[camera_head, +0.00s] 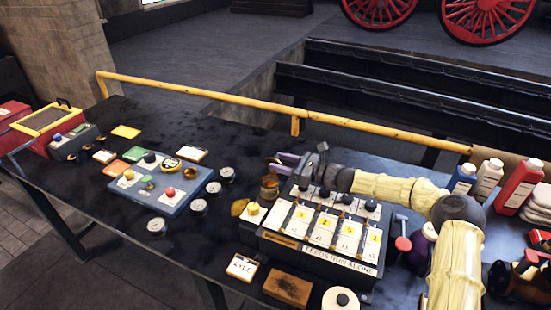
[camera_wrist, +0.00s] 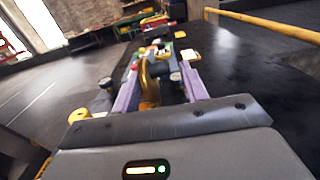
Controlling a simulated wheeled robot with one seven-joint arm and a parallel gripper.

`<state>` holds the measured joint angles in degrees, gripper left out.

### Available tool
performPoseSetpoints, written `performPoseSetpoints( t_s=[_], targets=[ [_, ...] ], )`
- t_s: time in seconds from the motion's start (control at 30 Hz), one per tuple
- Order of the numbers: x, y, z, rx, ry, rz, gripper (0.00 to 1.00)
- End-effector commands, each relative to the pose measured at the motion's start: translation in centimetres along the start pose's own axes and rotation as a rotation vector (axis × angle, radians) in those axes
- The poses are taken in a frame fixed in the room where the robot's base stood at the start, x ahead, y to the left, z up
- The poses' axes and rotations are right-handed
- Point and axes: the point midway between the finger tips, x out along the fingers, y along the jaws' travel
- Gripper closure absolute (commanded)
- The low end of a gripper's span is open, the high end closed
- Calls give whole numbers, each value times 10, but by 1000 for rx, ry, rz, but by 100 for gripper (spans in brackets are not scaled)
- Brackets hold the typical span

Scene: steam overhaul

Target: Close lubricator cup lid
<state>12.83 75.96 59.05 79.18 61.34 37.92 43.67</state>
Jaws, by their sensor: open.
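The brass lubricator cup (camera_head: 269,187) stands on the dark bench, just left of the panel with the white cards. A small brass piece (camera_head: 273,164) shows above it and looks like its raised lid, though it is too small to be sure. My gripper (camera_head: 285,163) reaches in from the right with its purple fingers close to this piece. In the wrist view my gripper (camera_wrist: 158,90) has its fingers spread apart. A curved brass part (camera_wrist: 148,82) shows between them, and I cannot tell whether either finger touches it.
The card panel (camera_head: 322,233) with several knobs lies under my arm. A blue control box (camera_head: 160,185) and several round gauges (camera_head: 198,206) lie to the left. A yellow rail (camera_head: 220,97) runs along the bench's far edge. Bottles (camera_head: 487,178) crowd the right end.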

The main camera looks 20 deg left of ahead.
Motion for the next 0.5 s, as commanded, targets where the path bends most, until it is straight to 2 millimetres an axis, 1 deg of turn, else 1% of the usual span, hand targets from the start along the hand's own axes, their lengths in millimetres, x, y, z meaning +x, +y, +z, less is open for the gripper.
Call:
performPoseSetpoints(
  t_s=[0.03,0.2,0.47,0.5],
  targets=[
    [8,0,2,0,0,1,57],
    [22,0,0,0,0,0,57],
    [23,0,0,0,0,-1,57],
    [23,0,0,0,0,-1,59]
  ],
)
